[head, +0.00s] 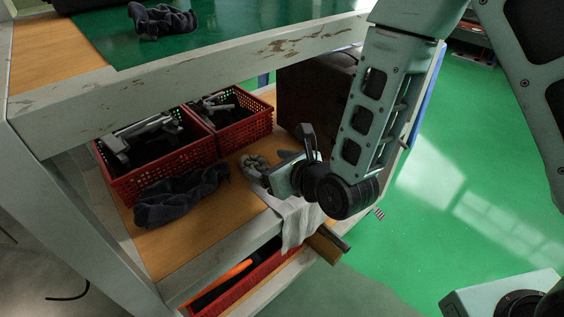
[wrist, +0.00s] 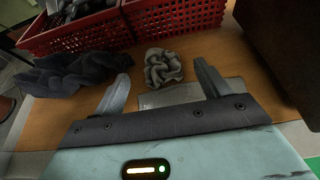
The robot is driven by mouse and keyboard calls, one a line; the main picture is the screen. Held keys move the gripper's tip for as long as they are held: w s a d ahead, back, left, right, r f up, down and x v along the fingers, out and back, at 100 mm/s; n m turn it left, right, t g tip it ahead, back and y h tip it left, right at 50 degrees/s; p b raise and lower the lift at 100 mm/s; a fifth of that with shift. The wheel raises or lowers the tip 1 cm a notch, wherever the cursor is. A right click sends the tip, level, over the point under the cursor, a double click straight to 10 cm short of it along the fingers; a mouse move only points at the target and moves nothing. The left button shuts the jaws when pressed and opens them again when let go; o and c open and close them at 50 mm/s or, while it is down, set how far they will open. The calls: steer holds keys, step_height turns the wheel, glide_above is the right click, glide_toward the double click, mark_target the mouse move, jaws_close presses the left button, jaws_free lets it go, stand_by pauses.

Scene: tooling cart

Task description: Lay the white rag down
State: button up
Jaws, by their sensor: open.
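The white rag (head: 297,222) lies at the front edge of the cart's middle shelf and hangs down over it, in the head view. In the wrist view a flat pale patch (wrist: 172,96), which looks like part of this rag, lies between my fingers near the palm. My gripper (head: 278,172) is just above the rag at the shelf edge, and my wrist hides part of the rag. In the wrist view my gripper (wrist: 161,76) has its two fingers wide apart. I cannot tell whether they touch the rag.
A crumpled grey cloth (head: 254,167) lies just beyond my fingertips. A dark cloth (head: 180,197) lies left on the shelf (head: 165,240). Two red baskets (head: 165,172) (head: 252,128) and a dark brown case (head: 312,95) stand behind. Bare wood shows between the cloths.

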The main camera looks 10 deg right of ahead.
steer(key=v, duration=0.2)
steer(key=shift+s+d+r+p, duration=0.15)
steer(key=shift+r+p, duration=0.1)
steer(key=shift+p, duration=0.05)
steer(key=shift+s+r+p, duration=0.15)
steer(key=shift+p, duration=0.65)
steer(key=shift+f+p+v, duration=0.2)
steer(key=shift+p+v, duration=0.75)
steer(key=shift+p, duration=0.45)
